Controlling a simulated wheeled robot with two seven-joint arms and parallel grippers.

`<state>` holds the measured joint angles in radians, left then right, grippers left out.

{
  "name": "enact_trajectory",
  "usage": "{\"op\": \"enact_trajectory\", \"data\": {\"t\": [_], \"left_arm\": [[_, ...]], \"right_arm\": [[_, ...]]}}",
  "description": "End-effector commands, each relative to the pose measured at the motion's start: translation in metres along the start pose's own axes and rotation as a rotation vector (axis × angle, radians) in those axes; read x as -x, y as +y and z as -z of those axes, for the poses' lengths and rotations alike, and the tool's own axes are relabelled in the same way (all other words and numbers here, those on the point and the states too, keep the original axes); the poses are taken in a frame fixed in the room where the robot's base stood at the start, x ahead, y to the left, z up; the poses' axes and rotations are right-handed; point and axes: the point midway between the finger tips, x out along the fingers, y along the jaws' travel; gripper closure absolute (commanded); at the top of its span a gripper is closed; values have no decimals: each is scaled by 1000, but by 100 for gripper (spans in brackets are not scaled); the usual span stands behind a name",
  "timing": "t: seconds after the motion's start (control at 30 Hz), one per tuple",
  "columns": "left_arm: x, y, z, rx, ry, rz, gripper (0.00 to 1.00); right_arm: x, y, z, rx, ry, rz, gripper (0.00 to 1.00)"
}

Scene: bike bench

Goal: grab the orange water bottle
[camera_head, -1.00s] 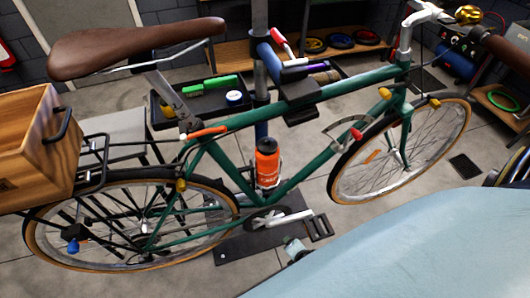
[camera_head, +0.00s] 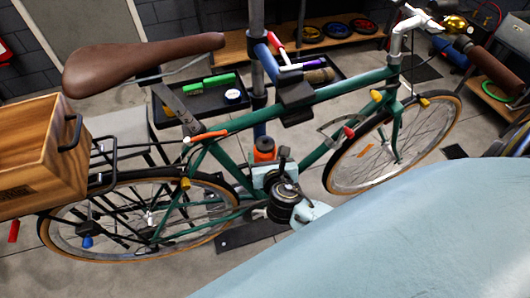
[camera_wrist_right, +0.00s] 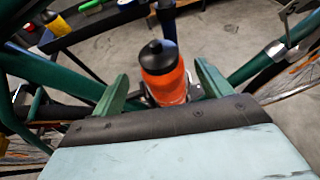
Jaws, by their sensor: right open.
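The orange water bottle (camera_head: 265,149) with a black cap stands upright in the holder on the green bike frame. In the head view only its upper part shows above my right gripper (camera_head: 264,168), which hides the rest. In the right wrist view the bottle (camera_wrist_right: 164,76) sits between the two spread green fingers, with a visible gap on each side. The right gripper is open and empty. Whether the fingertips reach past the bottle is hard to tell. My left gripper is not in view.
The green bike frame tubes (camera_head: 235,121) run above and beside the bottle. The rear wheel (camera_head: 55,238) and wooden crate (camera_head: 30,150) are at left, the front wheel (camera_head: 333,177) at right. A black tool tray (camera_head: 163,118) stands behind the frame.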

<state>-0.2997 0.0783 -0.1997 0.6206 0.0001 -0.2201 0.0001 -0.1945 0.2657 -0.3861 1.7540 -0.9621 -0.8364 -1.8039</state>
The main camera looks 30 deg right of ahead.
Motion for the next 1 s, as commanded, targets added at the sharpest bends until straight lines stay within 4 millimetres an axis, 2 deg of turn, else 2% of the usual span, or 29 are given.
{"op": "enact_trajectory", "data": {"t": [0.17, 0.4, 0.5, 0.77, 1.0], "left_arm": [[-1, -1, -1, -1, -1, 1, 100], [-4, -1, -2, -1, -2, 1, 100], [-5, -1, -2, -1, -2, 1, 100], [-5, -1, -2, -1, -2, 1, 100], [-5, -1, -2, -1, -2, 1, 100]], "right_arm": [[-12, 0, -1, -2, 0, 1, 23], [-47, 0, -6, -3, 0, 1, 23], [-56, 0, -5, -2, 1, 0, 23], [-58, 0, -5, -2, 2, -1, 23], [-58, 0, -5, -2, 2, -1, 53]]}}
